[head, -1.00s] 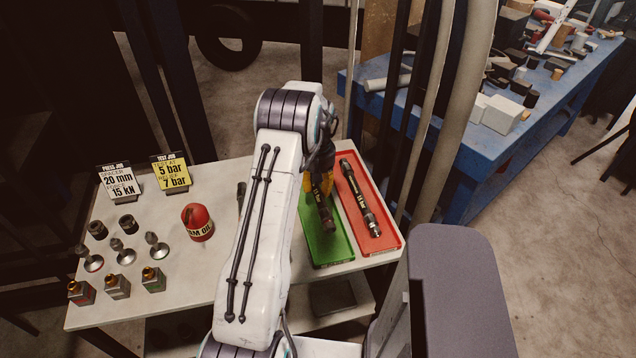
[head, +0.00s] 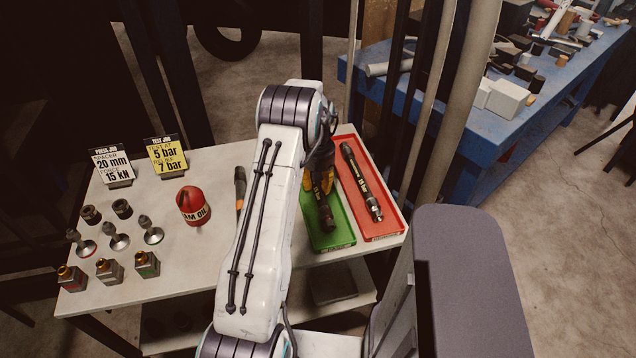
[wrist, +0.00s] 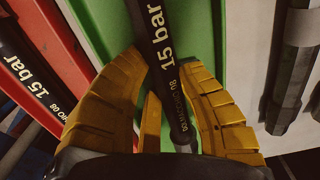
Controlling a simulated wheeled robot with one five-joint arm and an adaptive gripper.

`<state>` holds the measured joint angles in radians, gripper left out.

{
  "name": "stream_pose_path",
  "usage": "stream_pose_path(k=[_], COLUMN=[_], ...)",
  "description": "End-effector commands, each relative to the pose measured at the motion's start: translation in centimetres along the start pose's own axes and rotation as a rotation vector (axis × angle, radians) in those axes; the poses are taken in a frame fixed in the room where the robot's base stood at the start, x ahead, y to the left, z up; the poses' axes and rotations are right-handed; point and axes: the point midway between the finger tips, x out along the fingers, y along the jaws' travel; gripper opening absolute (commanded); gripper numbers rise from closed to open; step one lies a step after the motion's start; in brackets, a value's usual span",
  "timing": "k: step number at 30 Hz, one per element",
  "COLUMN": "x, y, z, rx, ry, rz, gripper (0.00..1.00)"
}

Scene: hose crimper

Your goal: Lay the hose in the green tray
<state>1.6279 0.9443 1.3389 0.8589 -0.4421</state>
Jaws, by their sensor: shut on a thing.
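The hose, a dark tube marked 15 bar, lies lengthwise over the green tray (head: 342,238); its near end (head: 326,216) shows in the head view. My gripper (head: 318,182) has yellow fingers and is shut on the hose, low over the tray. In the wrist view the hose (wrist: 160,45) runs between the fingers (wrist: 162,88), with the green tray (wrist: 207,40) behind it. I cannot tell whether the hose touches the tray floor.
A red tray (head: 385,228) with another 15 bar hose (head: 362,183) stands just right. A red oil container (head: 193,206), fittings and two job signs (head: 167,155) stand left on the table. A blue bench (head: 480,140) is behind.

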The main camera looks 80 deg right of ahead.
Motion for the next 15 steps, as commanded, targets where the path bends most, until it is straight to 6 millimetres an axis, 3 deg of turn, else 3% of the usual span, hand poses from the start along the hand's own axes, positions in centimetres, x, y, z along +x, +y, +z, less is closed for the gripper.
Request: stream_pose_path(k=[10,11,15], x=[-0.02,-0.02,-0.01], y=[0.03,0.03,0.02], z=[-0.06,-0.06,-0.05], rx=[0.0,0.0,0.0], ry=[0.002,0.002,0.002], rz=[0.001,0.001,0.001], gripper=[0.0,0.34,0.47])
